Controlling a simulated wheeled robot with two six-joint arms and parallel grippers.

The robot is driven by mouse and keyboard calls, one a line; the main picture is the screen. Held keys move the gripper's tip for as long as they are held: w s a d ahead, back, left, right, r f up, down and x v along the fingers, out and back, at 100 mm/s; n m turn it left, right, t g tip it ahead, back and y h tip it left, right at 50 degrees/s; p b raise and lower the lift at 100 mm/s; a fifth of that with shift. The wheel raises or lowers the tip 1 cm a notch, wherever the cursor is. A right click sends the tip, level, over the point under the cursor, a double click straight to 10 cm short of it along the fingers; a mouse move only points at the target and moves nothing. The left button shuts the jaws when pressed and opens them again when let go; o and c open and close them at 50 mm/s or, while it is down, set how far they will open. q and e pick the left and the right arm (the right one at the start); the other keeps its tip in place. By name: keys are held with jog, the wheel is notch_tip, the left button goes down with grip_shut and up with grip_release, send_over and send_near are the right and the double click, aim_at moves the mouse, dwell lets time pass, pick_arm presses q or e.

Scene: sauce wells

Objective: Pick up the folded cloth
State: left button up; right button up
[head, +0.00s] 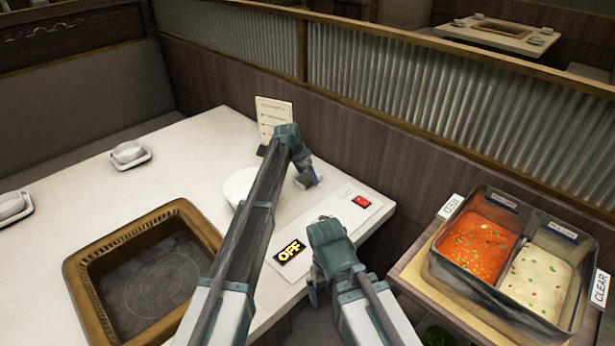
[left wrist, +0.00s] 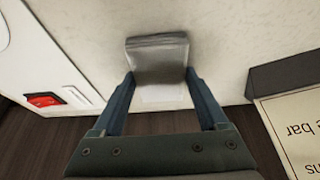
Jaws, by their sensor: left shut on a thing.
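The folded cloth (left wrist: 157,58) is a small grey piece in the left wrist view, between the two fingers of my left gripper (left wrist: 160,80). The fingers are shut on it from both sides. A paler part shows at its near end. Whether it touches the white table below, I cannot tell. In the head view my left gripper (head: 307,178) is over the table near the back wall, beside the menu card, and the cloth is mostly hidden by it. My right gripper (head: 318,290) hangs by the table's right edge; its fingers are not clear enough to judge.
A menu card (head: 273,117) stands on the table (head: 195,140) by the wall. A white bowl (head: 238,186) is partly behind my left arm. A control strip with a red switch (head: 361,201) lies to the right. A grill (head: 150,275) is sunk at left. Sauce wells (head: 462,283) stand at right.

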aim_at(307, 177)
pick_arm(q)
jog(key=shift+r+p, duration=1.05)
jog(key=shift+r, duration=0.1)
jog(key=shift+r+p, duration=0.95)
jog(key=s, duration=0.5)
jog(key=s+p, duration=0.1)
jog(key=s, duration=0.4)
jog(key=s+a+r, duration=0.1)
jog(key=s, duration=0.5)
jog(key=shift+r, duration=0.1)
jog(key=o, duration=0.7)
jog(key=c, duration=0.5)
